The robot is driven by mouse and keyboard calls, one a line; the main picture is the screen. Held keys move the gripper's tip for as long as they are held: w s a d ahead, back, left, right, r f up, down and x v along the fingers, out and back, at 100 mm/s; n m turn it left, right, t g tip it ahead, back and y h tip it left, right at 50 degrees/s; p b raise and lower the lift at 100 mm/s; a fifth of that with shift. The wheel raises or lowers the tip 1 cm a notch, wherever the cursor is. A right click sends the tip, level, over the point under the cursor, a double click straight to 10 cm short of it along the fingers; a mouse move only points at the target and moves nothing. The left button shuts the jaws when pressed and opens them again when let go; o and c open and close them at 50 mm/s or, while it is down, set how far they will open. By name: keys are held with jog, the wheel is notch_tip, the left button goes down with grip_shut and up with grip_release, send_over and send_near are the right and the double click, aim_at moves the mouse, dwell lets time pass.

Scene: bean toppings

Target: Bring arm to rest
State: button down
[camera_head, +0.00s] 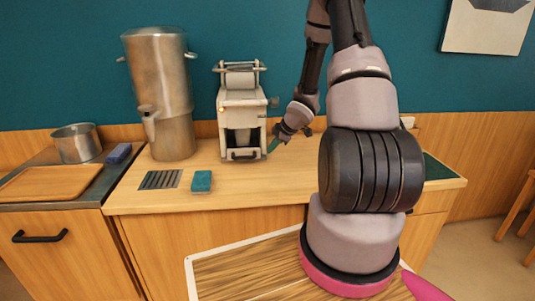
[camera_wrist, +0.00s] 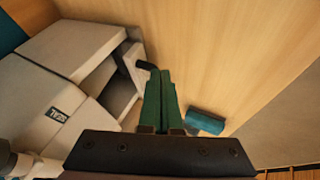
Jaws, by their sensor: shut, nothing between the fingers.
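My arm rises from its base at the right of the head view and reaches over the counter. My gripper (camera_head: 275,146) is beside the right side of the white and grey machine (camera_head: 241,108), above the counter. In the wrist view my gripper (camera_wrist: 161,76) has its two green fingers together, with nothing held between them. The machine (camera_wrist: 75,45) fills the left of the wrist view, with its dark handle close to the fingertips. I cannot tell whether the fingertips touch it.
A teal sponge (camera_head: 202,181) lies near the counter's front edge. A metal urn (camera_head: 160,90) stands left of the machine beside a drain grate (camera_head: 161,179). A pot (camera_head: 76,143), a blue block (camera_head: 119,153) and a wooden board (camera_head: 50,183) are farther left.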

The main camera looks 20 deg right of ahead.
jog(key=s+d+r+m+h, duration=0.1)
jog(key=s+r+m+h, duration=0.3)
jog(key=r, duration=0.8)
jog(key=s+r+m+h, duration=0.1)
jog(key=s+r+m, duration=0.35)
jog(key=r, duration=0.85)
jog(key=s+a+r+m+y, duration=0.2)
jog(key=s+a+r+m, duration=0.2)
jog(key=s, duration=0.6)
jog(key=s+a+r+m+y, duration=0.2)
jog(key=s+a+r+m, duration=0.3)
jog(key=s, duration=0.6)
jog(key=a+r, duration=0.2)
jog(key=a, duration=0.1)
jog(key=shift+a, duration=0.25)
jog(key=shift+d, duration=0.15)
